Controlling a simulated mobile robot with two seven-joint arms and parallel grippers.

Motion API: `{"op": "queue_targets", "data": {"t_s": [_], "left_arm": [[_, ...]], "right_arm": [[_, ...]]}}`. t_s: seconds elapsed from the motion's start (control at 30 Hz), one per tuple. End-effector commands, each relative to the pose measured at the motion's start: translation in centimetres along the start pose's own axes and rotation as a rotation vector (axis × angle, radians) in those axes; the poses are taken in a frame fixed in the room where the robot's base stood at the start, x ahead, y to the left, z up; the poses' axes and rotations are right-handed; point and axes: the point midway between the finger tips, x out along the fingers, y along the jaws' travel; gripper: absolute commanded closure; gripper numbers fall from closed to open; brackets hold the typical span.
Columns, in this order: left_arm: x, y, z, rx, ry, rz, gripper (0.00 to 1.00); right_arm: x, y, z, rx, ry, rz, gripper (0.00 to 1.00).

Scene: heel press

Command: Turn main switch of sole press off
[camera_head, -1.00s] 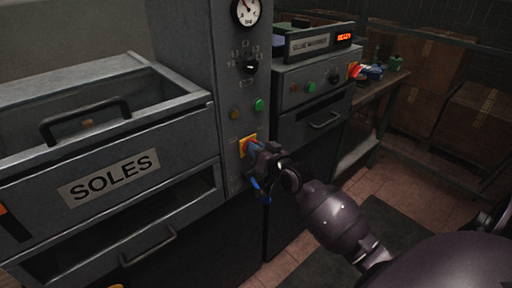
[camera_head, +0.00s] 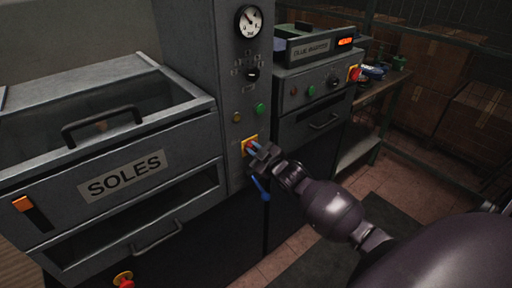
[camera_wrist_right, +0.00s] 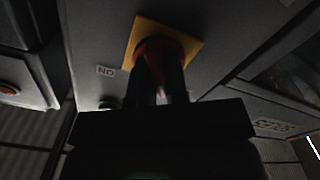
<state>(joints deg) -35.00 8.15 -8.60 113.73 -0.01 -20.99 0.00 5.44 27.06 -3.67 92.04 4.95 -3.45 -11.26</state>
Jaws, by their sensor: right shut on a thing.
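The main switch is a red knob on a yellow plate (camera_head: 249,144), low on the grey press column (camera_head: 232,125). In the right wrist view the yellow plate (camera_wrist_right: 188,31) looks tilted, with the red knob (camera_wrist_right: 158,49) in front of it and a small "ON" label at its left. My right gripper (camera_head: 256,149) is at the switch, its two fingers (camera_wrist_right: 160,80) shut on the red knob. The fingers hide part of the knob, and I cannot tell its exact turn angle. My left gripper is not in view.
A drawer labelled SOLES (camera_head: 125,172) stands left of the column. A pressure gauge (camera_head: 249,21), a black selector (camera_head: 252,73) and a green button (camera_head: 259,109) sit above the switch. A glue machine (camera_head: 312,45) stands to the right. A red emergency button (camera_head: 124,280) is low at the left.

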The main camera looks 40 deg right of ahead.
Motion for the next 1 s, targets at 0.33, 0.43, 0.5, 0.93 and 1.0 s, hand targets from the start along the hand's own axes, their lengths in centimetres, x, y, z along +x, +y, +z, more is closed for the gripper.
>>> {"op": "queue_targets", "data": {"t_s": [0.33, 0.43, 0.5, 0.93, 1.0], "left_arm": [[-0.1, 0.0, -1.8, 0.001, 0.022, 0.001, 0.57], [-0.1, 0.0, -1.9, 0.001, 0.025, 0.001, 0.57], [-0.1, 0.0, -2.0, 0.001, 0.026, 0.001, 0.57], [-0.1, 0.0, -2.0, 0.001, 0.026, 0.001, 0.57], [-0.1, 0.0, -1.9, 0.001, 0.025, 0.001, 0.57]], "right_arm": [[0.0, 0.0, -0.1, -0.173, 0.001, 0.001, 1.0], [0.0, -0.1, -0.1, -0.196, 0.001, 0.001, 1.0], [0.0, -0.1, 0.0, -0.206, 0.001, 0.001, 1.0], [0.0, -0.1, 0.0, -0.219, 0.001, 0.001, 1.0], [0.0, -0.1, 0.0, -0.219, 0.001, 0.001, 0.82]]}}
